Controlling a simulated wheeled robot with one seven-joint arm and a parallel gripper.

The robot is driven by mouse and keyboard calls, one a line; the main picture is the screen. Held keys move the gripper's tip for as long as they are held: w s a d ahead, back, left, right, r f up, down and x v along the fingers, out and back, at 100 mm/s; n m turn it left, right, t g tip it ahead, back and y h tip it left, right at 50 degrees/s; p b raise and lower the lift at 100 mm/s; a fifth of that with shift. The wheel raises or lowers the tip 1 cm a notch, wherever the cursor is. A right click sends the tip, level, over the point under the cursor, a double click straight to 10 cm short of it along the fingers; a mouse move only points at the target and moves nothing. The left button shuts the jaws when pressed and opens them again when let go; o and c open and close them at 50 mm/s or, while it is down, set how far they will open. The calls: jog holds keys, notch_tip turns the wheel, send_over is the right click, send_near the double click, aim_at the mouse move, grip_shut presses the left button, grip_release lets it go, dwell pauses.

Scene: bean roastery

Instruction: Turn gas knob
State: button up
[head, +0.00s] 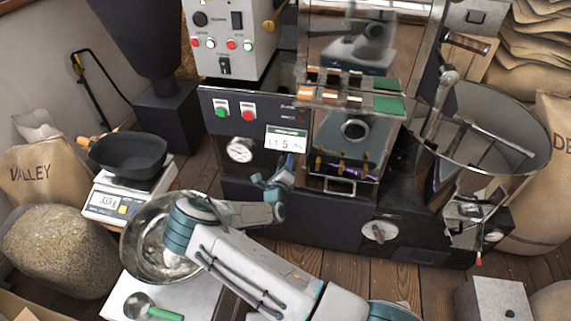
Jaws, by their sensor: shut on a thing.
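The roaster's dark front panel (258,118) stands ahead of me, with a green and a red button, a round gauge (240,150) and a small lit display (286,139). My arm reaches in from the lower right and bends back towards this panel. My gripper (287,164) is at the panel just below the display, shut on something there. The gas knob is at that spot, hidden behind my fingers, so its turn angle cannot be read.
A metal bowl (140,245) stands left of my arm, partly behind it. A scale (112,203) carries a black pan (128,151). A green-handled scoop (152,308) lies in front. A round cooling bin (490,125) stands at right. A pale dial (380,231) sits low on the roaster.

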jog(key=o, duration=1)
jog(key=shift+c, duration=0.2)
jog(key=v, duration=1.3)
jog(key=shift+s+a+p, duration=0.2)
jog(key=shift+s+p, duration=0.15)
